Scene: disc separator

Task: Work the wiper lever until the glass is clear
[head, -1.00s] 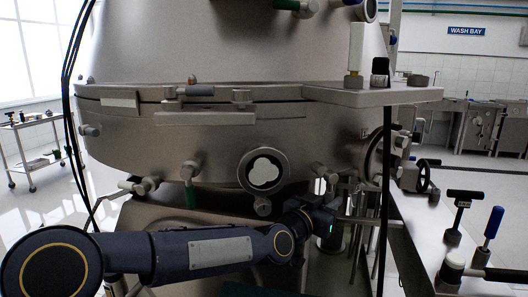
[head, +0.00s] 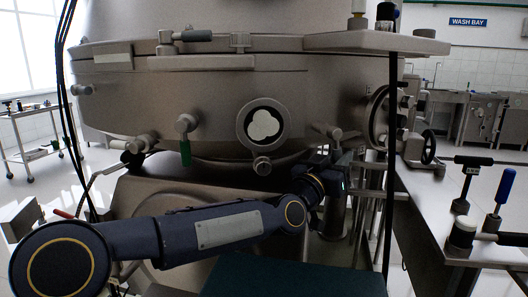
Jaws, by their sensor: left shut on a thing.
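The round sight glass (head: 263,124) sits in a metal ring on the front of the steel vessel. A pale, lobed patch shows in it against a dark surround. A round metal knob (head: 262,165) is just below the ring. My left arm crosses the lower picture, and my dark left gripper (head: 340,172) is below and right of the glass, under a metal fitting (head: 327,131). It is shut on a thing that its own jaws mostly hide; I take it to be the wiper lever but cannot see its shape. My right gripper is not in view.
A green-handled valve (head: 185,150) hangs left of the glass. A black handwheel (head: 428,147) and a side table (head: 425,215) with black-handled and blue-handled tools are at the right. A dark vertical pole (head: 391,190) stands right of my gripper. A trolley (head: 40,140) is far left.

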